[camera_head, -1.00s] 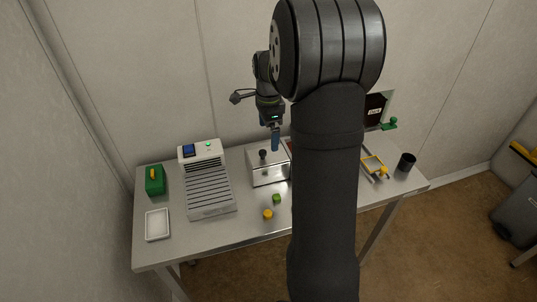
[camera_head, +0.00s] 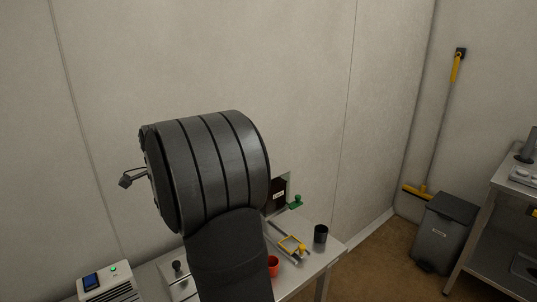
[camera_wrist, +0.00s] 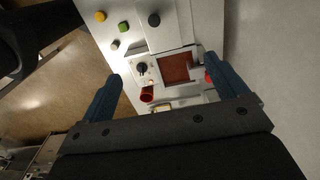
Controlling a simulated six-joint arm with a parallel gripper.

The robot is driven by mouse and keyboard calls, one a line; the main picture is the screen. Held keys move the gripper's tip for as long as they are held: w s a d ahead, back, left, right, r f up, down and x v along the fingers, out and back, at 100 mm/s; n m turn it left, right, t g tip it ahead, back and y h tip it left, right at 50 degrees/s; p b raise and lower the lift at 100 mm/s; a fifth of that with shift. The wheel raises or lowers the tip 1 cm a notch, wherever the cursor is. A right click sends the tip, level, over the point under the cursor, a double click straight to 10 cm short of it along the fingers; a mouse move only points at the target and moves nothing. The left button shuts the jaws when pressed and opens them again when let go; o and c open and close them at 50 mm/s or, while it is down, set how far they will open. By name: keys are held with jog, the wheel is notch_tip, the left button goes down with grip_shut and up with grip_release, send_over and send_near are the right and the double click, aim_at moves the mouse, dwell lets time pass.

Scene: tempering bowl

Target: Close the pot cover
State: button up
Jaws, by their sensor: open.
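The pot's reddish-brown opening (camera_wrist: 176,68) shows uncovered in the wrist view, in a pale metal housing. A grey metal cover with a black knob (camera_wrist: 154,19) lies beside it, toward the top of that view. In the head view the black knob (camera_head: 177,266) stands on the metal box (camera_head: 182,288) at the lower left, partly hidden by my arm. My gripper (camera_wrist: 167,95) is open, its two blue fingers wide apart with nothing held. The opening shows between and beyond the fingers. The head view does not show the gripper; my arm blocks it.
A red cup (camera_wrist: 147,94) and a black dial (camera_wrist: 141,68) are near the opening. Yellow (camera_wrist: 101,16) and green (camera_wrist: 123,27) pieces lie along the table edge. A wall rises behind the table.

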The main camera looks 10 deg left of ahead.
jog(key=c, duration=0.7)
jog(key=shift+s+a+f, duration=0.1)
jog(key=shift+f, duration=0.05)
jog(key=c, duration=0.4)
jog(key=s+a+f+n+h, duration=0.1)
jog(key=s+n, duration=0.1)
jog(key=s+a+f+n+t+h, duration=0.1)
jog(key=s+a+f+n, duration=0.1)
jog(key=shift+f+t, duration=0.3)
grip_shut()
jog(key=n+t, duration=0.5)
jog(key=n, duration=0.5)
send_near(165, 276)
jog(key=shift+h, duration=0.3)
jog(key=w+f, duration=0.2)
jog(key=w, duration=0.1)
jog(key=w+f, duration=0.1)
jog(key=w, duration=0.1)
jog(key=shift+d+f, duration=0.4)
jog(key=shift+w+d, duration=0.2)
jog(key=shift+d, duration=0.2)
